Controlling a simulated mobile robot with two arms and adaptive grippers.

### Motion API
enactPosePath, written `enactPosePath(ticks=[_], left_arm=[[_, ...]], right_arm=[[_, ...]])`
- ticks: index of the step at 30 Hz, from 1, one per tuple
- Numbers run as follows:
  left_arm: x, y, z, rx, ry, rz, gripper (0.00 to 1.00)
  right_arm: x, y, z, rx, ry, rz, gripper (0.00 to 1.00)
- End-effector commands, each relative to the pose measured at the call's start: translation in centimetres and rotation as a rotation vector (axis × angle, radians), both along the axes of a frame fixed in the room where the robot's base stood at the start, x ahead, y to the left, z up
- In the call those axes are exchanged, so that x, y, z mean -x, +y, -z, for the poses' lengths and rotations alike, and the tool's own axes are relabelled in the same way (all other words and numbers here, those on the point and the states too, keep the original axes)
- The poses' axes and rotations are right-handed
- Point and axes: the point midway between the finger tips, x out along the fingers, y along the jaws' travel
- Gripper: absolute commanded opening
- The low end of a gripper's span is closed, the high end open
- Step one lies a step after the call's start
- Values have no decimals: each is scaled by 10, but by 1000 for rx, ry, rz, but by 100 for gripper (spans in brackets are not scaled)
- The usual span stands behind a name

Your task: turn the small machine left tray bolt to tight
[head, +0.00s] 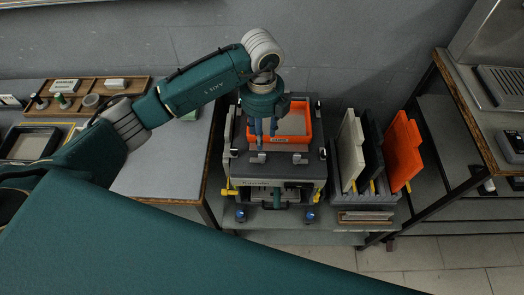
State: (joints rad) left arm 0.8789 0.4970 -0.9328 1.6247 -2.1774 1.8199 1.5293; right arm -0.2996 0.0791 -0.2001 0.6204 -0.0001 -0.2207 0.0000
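The small machine (276,172) stands at the middle of the head view, with an orange tray (303,141) on top. Two small light grey pieces sit at the tray's front edge; the left one (257,158) and the right one (298,159) look like the tray bolts, but how tight they are cannot be told. My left gripper (262,134) points down over the left part of the tray, just behind the left grey piece. Its blue fingers look apart, with nothing visible between them. Whether they touch anything is unclear. My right gripper is not in view.
A rack with white, black and orange panels (402,150) stands to the right. A grey table (165,165) is at left, a metal-framed bench (480,120) at far right.

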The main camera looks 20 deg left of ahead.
Motion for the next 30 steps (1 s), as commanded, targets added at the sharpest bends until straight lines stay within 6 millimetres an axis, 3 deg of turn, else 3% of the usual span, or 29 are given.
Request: enactPosePath(ticks=[15, 21, 29, 30], left_arm=[[2, -2, 87, 4, 6, 3, 39], [2, -2, 101, 5, 3, 5, 39], [2, -2, 102, 5, 2, 5, 39], [2, -2, 102, 5, 2, 5, 31]], right_arm=[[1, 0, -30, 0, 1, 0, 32], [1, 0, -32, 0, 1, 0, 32], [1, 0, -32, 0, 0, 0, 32], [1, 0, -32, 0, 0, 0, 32]])
